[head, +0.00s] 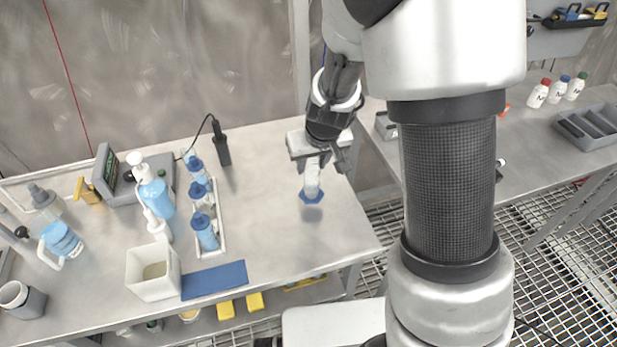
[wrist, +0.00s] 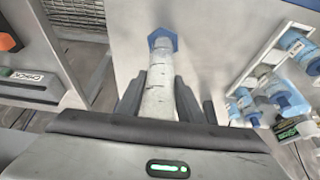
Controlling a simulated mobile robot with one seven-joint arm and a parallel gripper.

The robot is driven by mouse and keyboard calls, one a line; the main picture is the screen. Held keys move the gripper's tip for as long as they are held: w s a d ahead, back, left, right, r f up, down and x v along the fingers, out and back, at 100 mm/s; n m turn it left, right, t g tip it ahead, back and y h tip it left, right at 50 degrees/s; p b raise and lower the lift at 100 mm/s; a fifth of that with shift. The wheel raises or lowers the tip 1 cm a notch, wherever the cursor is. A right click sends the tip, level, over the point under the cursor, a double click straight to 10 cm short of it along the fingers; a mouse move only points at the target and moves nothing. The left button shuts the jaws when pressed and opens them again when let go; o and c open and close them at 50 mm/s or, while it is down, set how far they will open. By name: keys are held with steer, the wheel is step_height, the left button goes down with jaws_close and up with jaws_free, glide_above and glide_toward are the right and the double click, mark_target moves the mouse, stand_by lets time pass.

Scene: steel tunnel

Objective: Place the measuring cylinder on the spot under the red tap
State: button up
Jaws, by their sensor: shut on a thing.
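The measuring cylinder (head: 312,180) has a pale body and a blue hexagonal base. My gripper (head: 318,160) is shut on its body and holds it roughly upright, base down, above the right part of the steel table. A shadow lies just below the base. In the wrist view, the cylinder (wrist: 158,92) runs between the fingers of my gripper (wrist: 155,96), base at the far end. No red tap or marked spot can be made out. A small red-orange thing (head: 506,109) shows beside my arm, too hidden to identify.
The steel table (head: 270,225) is clear around the cylinder. To its left stand a rack (head: 222,240) of blue bottles, a white bin (head: 150,285) and a blue mat (head: 214,280). A gap separates it from the right bench (head: 540,135), which holds capped bottles and a grey tray (head: 590,128).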

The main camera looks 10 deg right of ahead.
mark_target(311, 175)
step_height(311, 175, down, 4)
steer(key=shift+f+b, duration=0.25)
steer(key=shift+b, duration=0.45)
steer(key=shift+r, duration=0.1)
steer(key=o, duration=0.7)
steer(key=shift+f, duration=0.2)
steer(key=shift+c, duration=0.2)
steer(key=o, duration=0.4)
steer(key=shift+r, duration=0.1)
steer(key=shift+o, duration=0.2)
